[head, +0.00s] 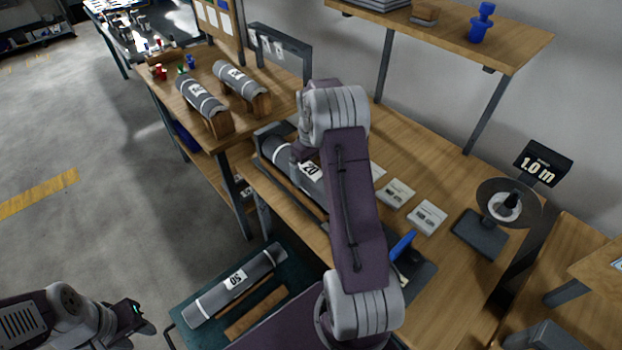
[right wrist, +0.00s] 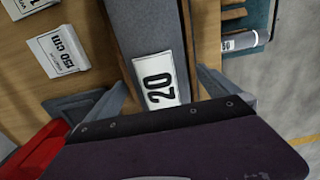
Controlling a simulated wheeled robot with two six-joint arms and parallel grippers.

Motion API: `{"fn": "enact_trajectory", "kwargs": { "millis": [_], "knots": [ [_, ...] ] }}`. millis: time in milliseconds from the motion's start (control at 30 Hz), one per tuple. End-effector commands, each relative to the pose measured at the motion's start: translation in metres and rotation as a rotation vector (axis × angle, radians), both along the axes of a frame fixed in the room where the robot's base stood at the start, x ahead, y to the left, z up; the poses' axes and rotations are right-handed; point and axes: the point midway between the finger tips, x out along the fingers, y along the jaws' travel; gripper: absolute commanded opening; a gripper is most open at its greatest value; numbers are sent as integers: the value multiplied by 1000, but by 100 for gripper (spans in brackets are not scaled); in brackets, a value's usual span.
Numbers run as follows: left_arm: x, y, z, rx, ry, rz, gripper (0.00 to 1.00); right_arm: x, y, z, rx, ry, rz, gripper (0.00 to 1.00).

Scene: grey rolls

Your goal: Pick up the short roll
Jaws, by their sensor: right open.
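A grey roll with a white label reading 20 (head: 283,160) lies in a holder on the wooden bench in the head view. My right gripper (head: 303,150) is over it, partly hidden by my arm. In the right wrist view the same roll (right wrist: 150,35) runs between the open fingers of my right gripper (right wrist: 162,95), which stand on either side of it. I cannot tell whether they touch it. My left gripper (head: 134,314) is at the lower left, away from the rolls; its jaw opening is unclear. I cannot tell for certain which roll is the short one.
Two more grey rolls (head: 203,98) (head: 238,78) rest on wooden supports on the far table. Another roll (head: 240,284) lies on the teal cart (head: 180,335). A shelf (head: 450,35) overhangs the back.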

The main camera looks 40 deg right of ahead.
Motion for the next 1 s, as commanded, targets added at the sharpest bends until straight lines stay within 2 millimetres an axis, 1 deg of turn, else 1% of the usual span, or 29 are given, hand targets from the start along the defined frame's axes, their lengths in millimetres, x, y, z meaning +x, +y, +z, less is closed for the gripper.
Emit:
{"fn": "enact_trajectory", "kwargs": {
  "millis": [33,100,333,633,667,867,1000],
  "knots": [
    [0,0,0,0,0,0,36,0,0,-8,1,2,0,100],
    [0,0,0,0,0,0,36,0,0,-14,0,0,0,100],
    [0,0,0,0,0,0,36,0,0,-16,-1,-1,0,100],
    [0,0,0,0,0,0,36,0,0,-16,-1,-1,0,17],
    [0,0,0,0,0,0,36,1,0,-15,-1,-3,0,12],
    [0,0,0,0,0,0,36,1,0,-15,-1,-3,0,12],
    [0,0,0,0,0,0,36,1,0,-6,-2,-4,0,12]
  ]
}}
